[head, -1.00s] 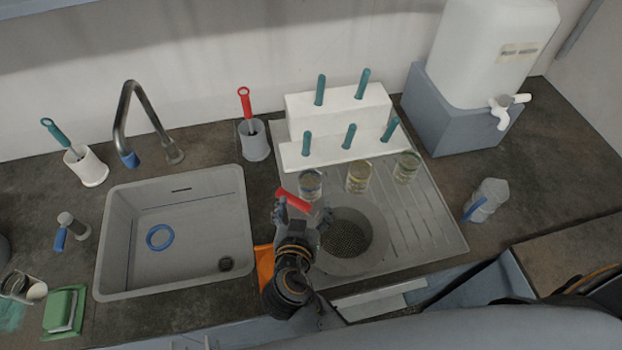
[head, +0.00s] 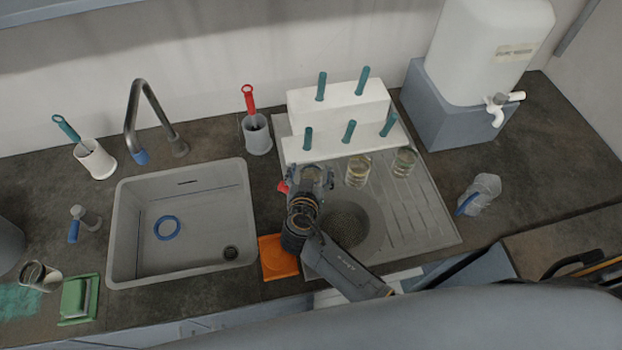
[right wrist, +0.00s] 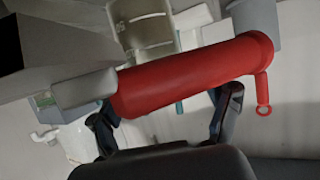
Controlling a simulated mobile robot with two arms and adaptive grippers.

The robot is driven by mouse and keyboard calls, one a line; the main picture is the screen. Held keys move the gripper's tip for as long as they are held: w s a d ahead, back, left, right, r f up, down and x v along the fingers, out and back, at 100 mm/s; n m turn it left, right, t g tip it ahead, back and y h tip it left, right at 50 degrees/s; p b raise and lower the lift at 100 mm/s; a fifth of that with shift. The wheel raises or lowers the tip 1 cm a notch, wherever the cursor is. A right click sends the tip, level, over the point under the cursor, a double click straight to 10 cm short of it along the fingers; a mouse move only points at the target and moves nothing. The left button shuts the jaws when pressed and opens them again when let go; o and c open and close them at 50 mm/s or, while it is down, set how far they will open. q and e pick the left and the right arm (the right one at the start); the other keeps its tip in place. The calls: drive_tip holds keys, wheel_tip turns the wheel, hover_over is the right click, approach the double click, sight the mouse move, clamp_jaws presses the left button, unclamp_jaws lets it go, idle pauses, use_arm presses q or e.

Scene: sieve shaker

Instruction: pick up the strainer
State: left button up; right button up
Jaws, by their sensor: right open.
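The strainer's round dark mesh (head: 346,222) sits on the metal drainboard right of the sink, partly covered by my right arm. A bit of its red handle (head: 284,187) shows left of my right gripper (head: 310,176). In the right wrist view the thick red handle (right wrist: 190,75) lies crosswise close in front of the gripper (right wrist: 168,106). The fingers are open, one toward each end of the handle. I cannot tell whether they touch it. My left gripper is not in view.
Two glass jars (head: 358,171) (head: 404,162) stand close to the right of the gripper. Behind is a white block rack (head: 320,150) with teal handles. A red brush (head: 248,98) stands in a grey holder. The sink (head: 122,230) is left; an orange pad (head: 277,258) lies nearby.

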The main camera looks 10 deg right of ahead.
drive_tip(key=shift+s, duration=0.1)
drive_tip(key=shift+c, duration=0.6)
drive_tip(key=c, duration=1.2)
drive_tip(key=shift+o, duration=0.2)
